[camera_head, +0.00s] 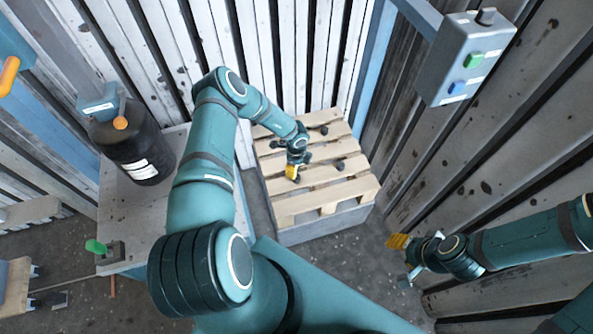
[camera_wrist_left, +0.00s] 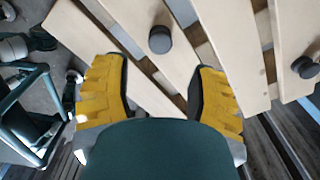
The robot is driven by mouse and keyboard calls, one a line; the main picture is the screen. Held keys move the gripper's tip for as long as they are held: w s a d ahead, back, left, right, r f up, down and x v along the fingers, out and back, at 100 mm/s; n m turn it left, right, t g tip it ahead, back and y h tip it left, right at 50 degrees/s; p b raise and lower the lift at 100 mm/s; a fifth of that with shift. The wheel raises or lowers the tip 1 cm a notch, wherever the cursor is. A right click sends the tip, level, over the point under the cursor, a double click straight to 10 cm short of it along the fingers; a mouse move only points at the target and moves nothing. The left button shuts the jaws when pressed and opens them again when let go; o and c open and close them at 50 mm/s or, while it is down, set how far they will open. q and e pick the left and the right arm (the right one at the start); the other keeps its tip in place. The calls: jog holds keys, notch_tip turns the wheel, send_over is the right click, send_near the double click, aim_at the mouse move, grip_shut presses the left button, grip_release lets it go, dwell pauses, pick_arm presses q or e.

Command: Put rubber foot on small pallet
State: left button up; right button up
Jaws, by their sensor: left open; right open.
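The small pallet (camera_head: 335,195) is made of pale wooden slats and stands on a grey base in the middle of the head view. Its slats fill much of the left wrist view (camera_wrist_left: 235,45). One black round rubber foot (camera_wrist_left: 160,39) lies on a slat ahead of my left fingers, and another rubber foot (camera_wrist_left: 305,67) lies to the right. In the head view, small dark feet show on the slats, one rubber foot (camera_head: 340,165) right of the gripper. My left gripper (camera_head: 293,173) is open above the pallet, with nothing between its yellow fingertips (camera_wrist_left: 158,98). My right gripper (camera_head: 402,250) is open and empty, right of the pallet.
A grey worktable (camera_head: 125,205) with a black canister (camera_head: 135,150) stands left of the pallet. A control box (camera_head: 465,58) with green and blue buttons hangs at the upper right. Corrugated walls close in behind and right of the pallet.

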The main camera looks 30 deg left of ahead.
pick_arm(q)
jog(key=s+d+r+m+t, duration=0.1)
jog(key=d+r+m, duration=0.45)
jog(key=m, duration=0.75)
jog(key=s+d+r+m+t, duration=0.15)
jog(key=d+r+m, duration=0.45)
jog(key=m, duration=0.7)
jog(key=s+d+r+m+h, duration=0.2)
jog(key=s+d+r+m, duration=0.3)
jog(key=m, duration=0.8)
jog(key=s+d+r+m+h, duration=0.1)
jog(key=s+d+r+m, duration=0.4)
jog(key=s+m, duration=0.5)
jog(key=m+g, duration=0.1)
jog(key=m, duration=0.3)
jog(key=shift+d+h+p, duration=0.35)
jog(key=shift+h, duration=0.05)
